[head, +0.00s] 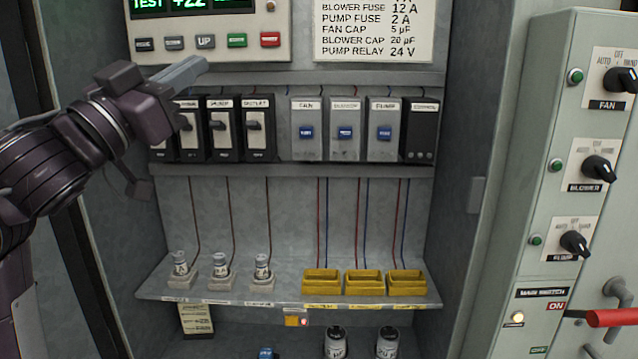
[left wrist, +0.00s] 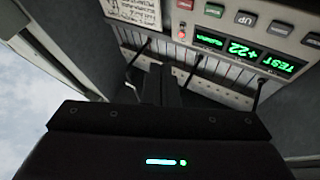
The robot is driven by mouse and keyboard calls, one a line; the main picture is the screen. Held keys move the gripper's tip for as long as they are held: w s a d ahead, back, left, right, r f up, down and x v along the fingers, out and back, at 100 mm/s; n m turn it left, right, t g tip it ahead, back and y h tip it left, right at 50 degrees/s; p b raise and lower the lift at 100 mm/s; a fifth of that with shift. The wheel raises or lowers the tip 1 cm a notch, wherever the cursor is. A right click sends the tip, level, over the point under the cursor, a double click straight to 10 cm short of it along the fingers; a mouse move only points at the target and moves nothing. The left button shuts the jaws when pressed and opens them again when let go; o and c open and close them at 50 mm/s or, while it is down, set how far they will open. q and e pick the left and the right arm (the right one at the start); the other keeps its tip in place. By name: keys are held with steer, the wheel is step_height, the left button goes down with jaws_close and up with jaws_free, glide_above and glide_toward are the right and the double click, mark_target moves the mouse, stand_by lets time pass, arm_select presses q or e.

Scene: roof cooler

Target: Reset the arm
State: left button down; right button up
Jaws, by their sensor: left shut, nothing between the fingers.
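My left gripper (head: 186,74) reaches in from the left in the head view. Its fingers are shut with nothing between them. They point up and right, in front of the lower edge of the display panel (head: 280,28) and above the row of black breakers (head: 222,128). I cannot tell whether they touch the panel. In the left wrist view the dark fingers (left wrist: 160,85) show close together, with the green TEST +22 display (left wrist: 240,50) beyond them. My right gripper is in neither view.
Grey relays (head: 345,130) sit right of the breakers. Below, a shelf (head: 225,292) bears small capped cylinders (head: 220,265) and yellow holders (head: 365,282). Two cans (head: 387,342) stand underneath. At right, a switch box (head: 530,215) carries black knobs and a protruding red handle (head: 612,318).

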arm_select(q)
steer(key=w+a+f+n+g+y, duration=0.1)
steer(key=f+n+y, duration=0.15)
steer(key=f, duration=0.85)
steer(key=w+a+f+n+g+y, duration=0.15)
steer(key=f+y, duration=0.25)
steer(key=f, duration=0.7)
steer(key=w+f+n+g+y, duration=0.15)
steer(key=f+y, duration=0.25)
steer(key=f, duration=0.7)
steer(key=s+f+n+g+y, duration=0.15)
steer(key=s+f+g, duration=1.05)
steer(key=s+f, duration=1.45)
step_height(320, 180, down, 32)
steer(key=r+g+b, duration=0.1)
steer(key=b, duration=0.2)
steer(key=s+a+f+b, duration=0.1)
steer(key=s+a+f, duration=0.1)
steer(key=s+f, duration=0.8)
steer(key=s+a+f+g+b, duration=0.1)
steer(key=s+a+f, duration=0.1)
steer(key=s+f, duration=0.8)
step_height(320, 180, down, 3)
steer(key=shift+s+r+m+y, duration=0.1)
steer(key=shift+s+m+y, duration=0.05)
steer(key=shift+m+y, duration=0.15)
